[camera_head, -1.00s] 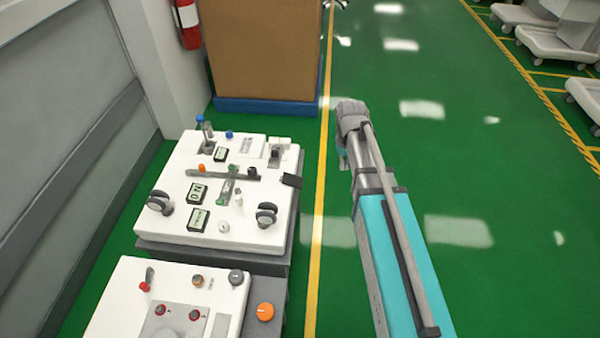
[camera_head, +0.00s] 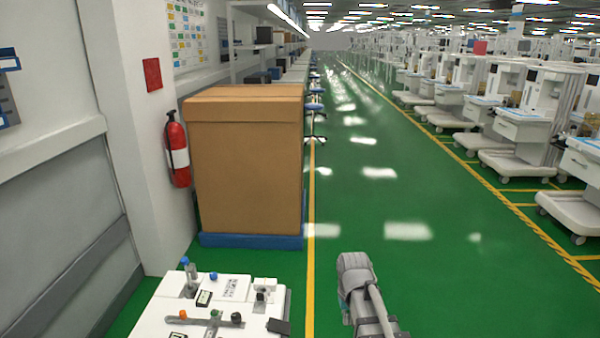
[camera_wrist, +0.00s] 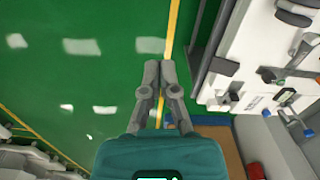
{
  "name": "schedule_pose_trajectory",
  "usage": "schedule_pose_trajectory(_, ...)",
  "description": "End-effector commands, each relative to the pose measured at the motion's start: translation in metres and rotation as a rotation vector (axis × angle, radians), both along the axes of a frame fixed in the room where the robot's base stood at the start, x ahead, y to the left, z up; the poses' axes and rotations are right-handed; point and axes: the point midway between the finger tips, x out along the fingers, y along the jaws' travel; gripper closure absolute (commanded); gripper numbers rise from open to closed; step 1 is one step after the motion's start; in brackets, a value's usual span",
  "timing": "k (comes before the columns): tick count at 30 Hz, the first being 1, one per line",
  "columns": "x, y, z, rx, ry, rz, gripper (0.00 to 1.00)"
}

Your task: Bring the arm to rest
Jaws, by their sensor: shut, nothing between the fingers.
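My arm (camera_head: 362,290) shows at the bottom centre of the head view, over the green floor to the right of the white panel. Its fingers cannot be made out there. In the wrist view my gripper (camera_wrist: 160,66) points over the green floor, close to the yellow line. Its two grey fingers are together at the tips, with nothing between them. The white panel with knobs and switches (camera_head: 240,291) is at the lower left of the head view. It also shows at the right of the wrist view (camera_wrist: 250,60), apart from the fingers.
A large cardboard box (camera_head: 245,165) stands on a blue base behind the panel. A red fire extinguisher (camera_head: 177,150) hangs on the wall at left. White carts (camera_head: 520,135) line the right side. The green aisle (camera_head: 420,270) between is clear.

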Motion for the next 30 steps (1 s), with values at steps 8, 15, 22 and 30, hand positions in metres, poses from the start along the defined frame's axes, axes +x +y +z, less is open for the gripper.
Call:
schedule_pose_trajectory(8, -0.061, -0.034, 0.033, 0.003, -0.018, -0.078, 1.0)
schedule_pose_trajectory(15, -0.074, -0.042, 0.037, 0.004, -0.025, -0.102, 1.0)
schedule_pose_trajectory(22, -0.073, -0.042, 0.036, 0.003, -0.025, -0.101, 1.0)
schedule_pose_trajectory(30, -0.073, -0.042, 0.036, 0.003, -0.024, -0.101, 1.0)
